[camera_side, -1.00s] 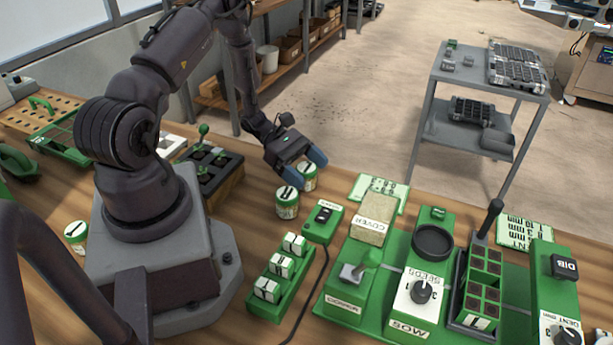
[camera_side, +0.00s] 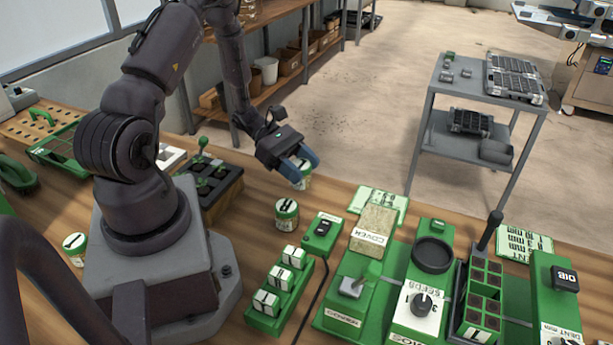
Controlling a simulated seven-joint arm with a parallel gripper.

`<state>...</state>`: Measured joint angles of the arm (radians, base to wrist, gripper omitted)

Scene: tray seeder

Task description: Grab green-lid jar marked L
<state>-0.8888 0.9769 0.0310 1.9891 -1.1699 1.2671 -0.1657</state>
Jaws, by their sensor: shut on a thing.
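My gripper (camera_side: 300,170) is at the far side of the bench, pointing down, its blue fingers shut on a green-and-white jar (camera_side: 305,181). The fingers hide much of this jar, and I cannot read a letter on it. A second jar (camera_side: 286,215), white with a green rim and dark marking on its lid, stands upright just in front of it, apart from the fingers. A third similar jar (camera_side: 75,249) stands at the far left, beside my base. Their letters are too small to read.
A green rack with white blocks (camera_side: 278,292) and a small switch box (camera_side: 322,236) stand in front of the jars. The green seeder station (camera_side: 386,275) fills the right. A black lever box (camera_side: 210,180) is left of the gripper.

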